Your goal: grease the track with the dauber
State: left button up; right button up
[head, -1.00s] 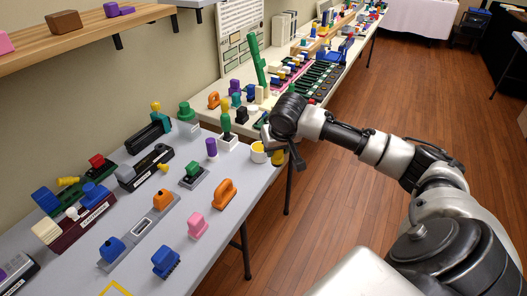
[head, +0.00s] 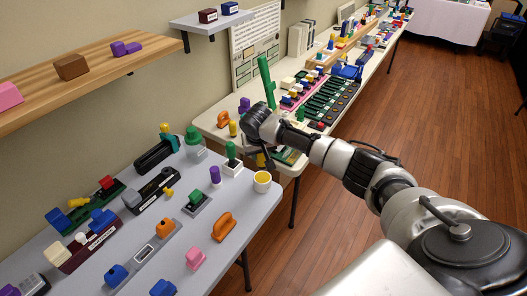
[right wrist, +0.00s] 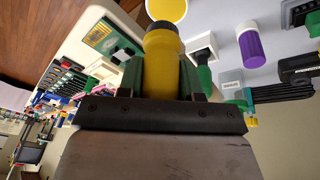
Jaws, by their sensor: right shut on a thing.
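My right gripper (head: 266,160) is shut on a yellow cylindrical piece with a dark end (right wrist: 163,75), which looks like the dauber. Green finger pads press on both sides of it. In the head view only a bit of yellow shows under the gripper, just above and behind the white cup (head: 262,187) with yellow contents. The cup's yellow top also shows in the right wrist view (right wrist: 167,9), just beyond the held piece; I cannot tell whether they touch. My left gripper is out of view.
On the grey table, an orange handle (head: 223,227), a pink block (head: 195,259), a purple cylinder (head: 215,174) and a green post on a white base (head: 231,157) stand near the cup. A second crowded table lies beyond. Wooden shelf (head: 90,62) above left.

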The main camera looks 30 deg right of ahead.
aim_at(261, 164)
jog(key=shift+r+p, duration=0.15)
jog(key=shift+p, duration=0.5)
notch_tip(261, 164, down, 5)
jog(key=b, duration=0.2)
jog(key=shift+b, duration=0.3)
jog(key=shift+f, duration=0.35)
jog(key=shift+f+b, duration=0.3)
jog(key=shift+f, duration=0.45)
dwell(0.4)
jog(key=shift+s+f, duration=0.1)
dwell(1.1)
notch_tip(261, 164, up, 8)
jog(key=p, duration=0.9)
dwell(0.4)
